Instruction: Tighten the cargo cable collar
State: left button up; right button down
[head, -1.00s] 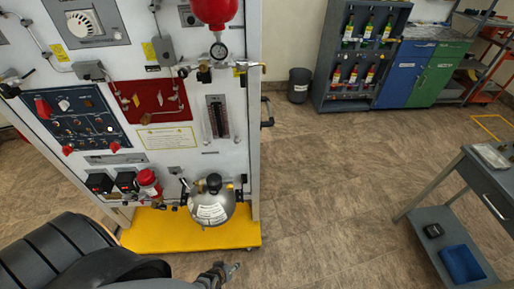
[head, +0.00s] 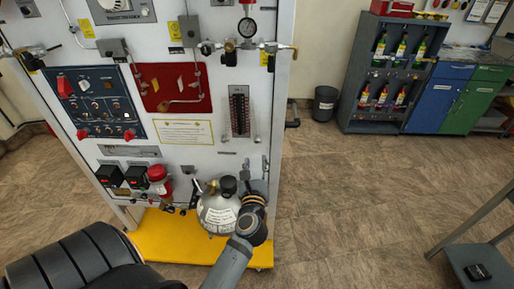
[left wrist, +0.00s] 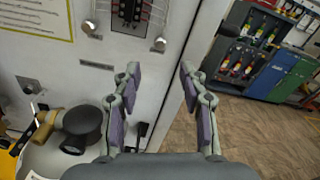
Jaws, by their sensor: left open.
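My left gripper (head: 257,163) is raised at the lower right of the trainer panel (head: 183,157), just right of a silver cylinder (head: 217,212) with a black knob (head: 228,186). In the left wrist view my left gripper (left wrist: 159,76) is open, its two padded fingers spread with nothing between them. Its fingers stand in front of the panel's right edge, and the black knob (left wrist: 82,127) shows to their left. I cannot make out a cargo cable collar for certain in either view. My right gripper is not in view.
The panel stands on a yellow base (head: 175,240). A bottle rack (head: 388,75), blue and green cabinets and a bin (head: 325,103) stand behind.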

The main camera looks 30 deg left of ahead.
aim_at(257, 142)
pick_arm(q)
jog(key=p+x, duration=0.1)
jog(key=x, duration=0.9)
grip_shut()
